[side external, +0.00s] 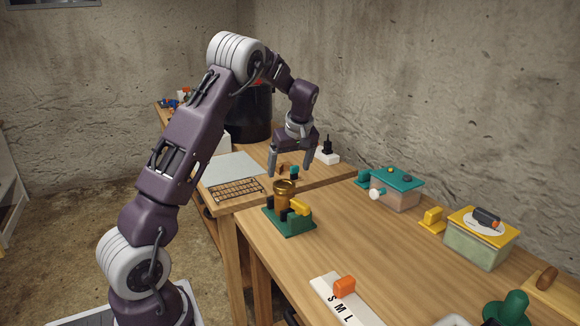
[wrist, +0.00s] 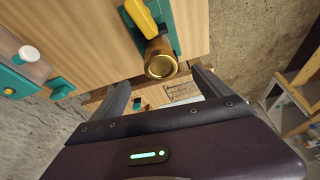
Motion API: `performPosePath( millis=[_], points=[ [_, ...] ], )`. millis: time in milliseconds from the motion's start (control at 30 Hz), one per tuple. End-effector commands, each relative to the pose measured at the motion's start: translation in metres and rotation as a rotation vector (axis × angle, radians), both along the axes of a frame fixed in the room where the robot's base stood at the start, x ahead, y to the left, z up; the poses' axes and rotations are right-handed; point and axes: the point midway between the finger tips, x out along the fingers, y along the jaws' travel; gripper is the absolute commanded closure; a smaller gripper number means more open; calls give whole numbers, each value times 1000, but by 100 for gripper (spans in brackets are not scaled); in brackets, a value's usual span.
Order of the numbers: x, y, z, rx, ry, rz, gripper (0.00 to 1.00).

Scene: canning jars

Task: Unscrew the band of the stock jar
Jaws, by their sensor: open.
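The stock jar (side external: 283,200) looks amber-brown and stands upright in a green holder (side external: 291,224) with a yellow lever and black jaws. Its gold band (side external: 285,185) is on top. In the wrist view the round gold band (wrist: 161,66) shows near the top centre, beside the yellow lever (wrist: 141,18). My gripper (side external: 301,164) is open and empty, fingers pointing down. It is above the band and apart from it. In the wrist view the band appears just beyond the gap between my fingers (wrist: 160,84).
A teal-topped box (side external: 395,182) with a white knob and a yellow-topped box (side external: 480,237) stand along the wall. A white strip marked S, M, L (side external: 343,303) lies in front. A wire rack (side external: 237,189) and a dark pot (side external: 250,112) are on the back table.

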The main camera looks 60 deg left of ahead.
Motion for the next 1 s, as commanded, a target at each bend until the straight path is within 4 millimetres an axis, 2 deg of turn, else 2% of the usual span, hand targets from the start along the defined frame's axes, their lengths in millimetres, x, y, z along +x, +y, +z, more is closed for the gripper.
performPosePath(
  millis=[300,400,700,767,1000],
  points=[
    [1,21,-50,0,4,6,12],
    [2,26,-61,0,3,5,12],
    [3,27,-65,1,1,3,12],
    [3,27,-65,1,1,3,22],
    [3,27,-65,0,1,3,69]
  ],
)
